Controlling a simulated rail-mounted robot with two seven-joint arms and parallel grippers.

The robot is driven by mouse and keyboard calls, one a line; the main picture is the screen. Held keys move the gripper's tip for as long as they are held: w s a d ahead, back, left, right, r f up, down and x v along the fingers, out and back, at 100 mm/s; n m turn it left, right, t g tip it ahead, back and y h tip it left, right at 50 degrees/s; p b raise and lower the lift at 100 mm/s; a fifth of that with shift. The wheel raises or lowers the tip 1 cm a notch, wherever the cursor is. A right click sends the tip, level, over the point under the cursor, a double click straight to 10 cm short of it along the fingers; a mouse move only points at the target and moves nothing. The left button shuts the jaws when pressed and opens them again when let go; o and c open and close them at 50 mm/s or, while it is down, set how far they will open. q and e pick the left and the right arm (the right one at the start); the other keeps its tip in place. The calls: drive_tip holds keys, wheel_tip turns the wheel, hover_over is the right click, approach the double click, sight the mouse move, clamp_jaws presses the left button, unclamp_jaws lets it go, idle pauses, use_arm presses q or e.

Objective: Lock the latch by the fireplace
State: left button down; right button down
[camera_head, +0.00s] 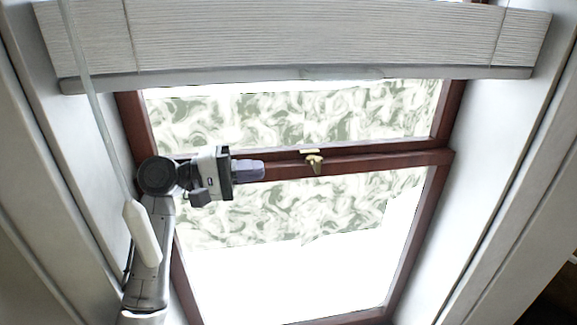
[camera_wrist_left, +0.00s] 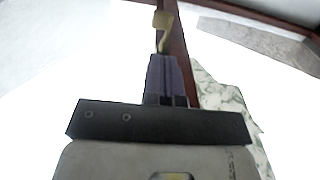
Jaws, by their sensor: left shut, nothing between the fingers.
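A small brass latch (camera_head: 314,160) sits at the middle of the dark red-brown crossbar of a sash window. In the left wrist view the latch (camera_wrist_left: 164,24) shows as a curved brass piece just beyond my fingertips. My left gripper (camera_head: 262,170) comes in from the left and lies in front of the crossbar, pointing right towards the latch. In the head view a gap shows between the fingertips and the latch. Its fingers are shut together and empty; in the wrist view (camera_wrist_left: 160,60) they point at the latch. My right gripper is not in view.
The wooden window frame (camera_head: 413,236) surrounds two bright panes with a swirled green-white pattern. A light slatted blind (camera_head: 320,35) hangs across the top. A pale cord with a white pull (camera_head: 143,233) hangs at the left near my arm. The crossbar right of the latch is clear.

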sight(315, 164)
use_arm(q)
drive_tip(key=p+x, duration=0.2)
drive_tip(key=x, duration=0.6)
drive_tip(key=shift+d, duration=0.15)
drive_tip(key=shift+w+d, duration=0.15)
drive_tip(key=shift+d, duration=0.55)
